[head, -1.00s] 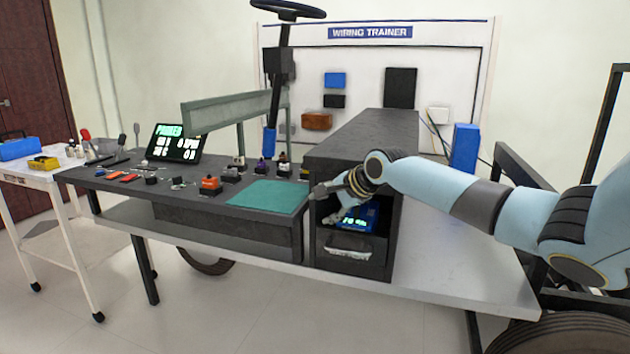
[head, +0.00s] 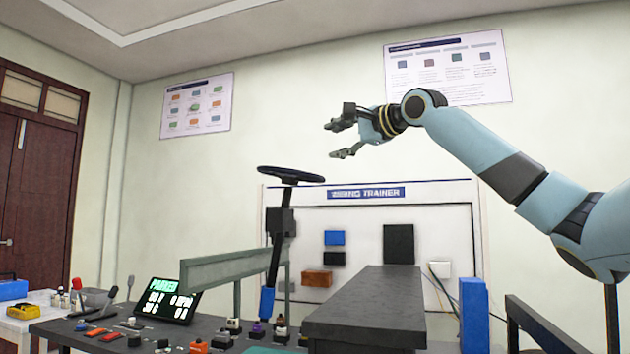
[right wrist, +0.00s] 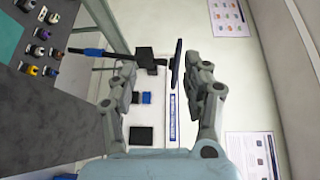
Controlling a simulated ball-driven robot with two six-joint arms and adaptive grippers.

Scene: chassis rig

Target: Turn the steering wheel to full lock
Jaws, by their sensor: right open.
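The steering wheel (head: 292,175) is a dark, thin-rimmed wheel on top of a dark column (head: 276,245), seen nearly edge-on in the head view. My right gripper (head: 337,140) is open and empty, raised above and to the right of the wheel, apart from it in the head view. In the right wrist view the wheel (right wrist: 178,62) shows edge-on between the two open fingers (right wrist: 168,88), beyond them; I cannot tell the exact distance. The column stretches left from it there. My left gripper is not in view.
A dark console (head: 215,334) with several switches and a display (head: 170,300) stands at the lower left. A grey-green rail (head: 225,268) runs beside the column. A black box (head: 370,305) stands right of it. The wiring trainer board (head: 365,215) is behind. Air around the gripper is clear.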

